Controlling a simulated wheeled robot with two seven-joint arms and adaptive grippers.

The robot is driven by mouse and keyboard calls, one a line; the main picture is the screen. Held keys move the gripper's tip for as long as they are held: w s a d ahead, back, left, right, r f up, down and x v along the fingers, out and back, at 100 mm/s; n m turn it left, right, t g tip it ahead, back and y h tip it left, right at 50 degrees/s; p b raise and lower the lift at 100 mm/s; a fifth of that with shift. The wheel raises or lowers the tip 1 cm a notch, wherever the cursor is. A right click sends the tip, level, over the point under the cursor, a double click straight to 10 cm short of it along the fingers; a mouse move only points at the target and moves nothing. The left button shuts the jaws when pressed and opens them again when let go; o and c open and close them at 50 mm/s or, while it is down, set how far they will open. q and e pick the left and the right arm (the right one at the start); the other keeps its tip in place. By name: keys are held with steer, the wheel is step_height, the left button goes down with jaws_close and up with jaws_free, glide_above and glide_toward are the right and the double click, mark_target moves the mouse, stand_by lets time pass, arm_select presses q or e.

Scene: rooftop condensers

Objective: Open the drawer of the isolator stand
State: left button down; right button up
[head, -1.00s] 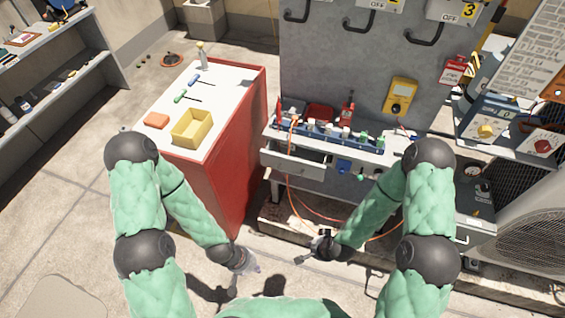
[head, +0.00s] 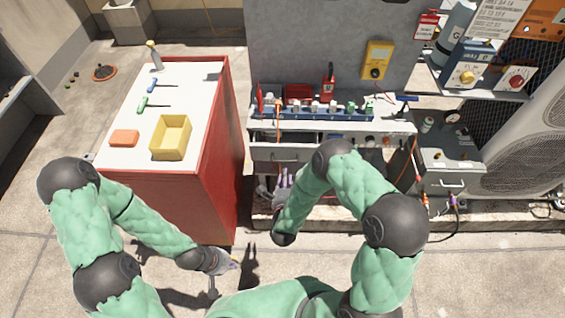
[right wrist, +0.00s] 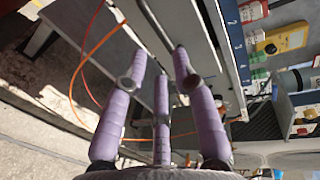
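The isolator stand (head: 330,50) is a grey panel with a narrow shelf. Under the shelf's left part is the pale grey drawer (head: 268,153); a dark gap shows above its front, and how far out it stands is hard to tell. My right gripper (head: 285,178) is just below the drawer front, partly hidden by my arm. In the right wrist view its purple fingers (right wrist: 160,75) are spread, and a dark bar handle (right wrist: 157,24) runs down toward their tips. Contact is unclear. My left gripper (head: 230,264) hangs low beside the red cabinet, away from the drawer; its fingers are too small to read.
A red cabinet (head: 222,130) with a white top stands left of the stand, holding a yellow bin (head: 171,137) and an orange block (head: 124,138). A grey box (head: 450,172) and condenser (head: 530,150) are at right. An orange cable (right wrist: 85,60) hangs near the right fingers.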

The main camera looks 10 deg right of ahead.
mark_target(285, 161)
steer(key=b+x, duration=0.2)
steer(key=x, duration=0.7)
steer(key=shift+s, duration=0.1)
jaws_close()
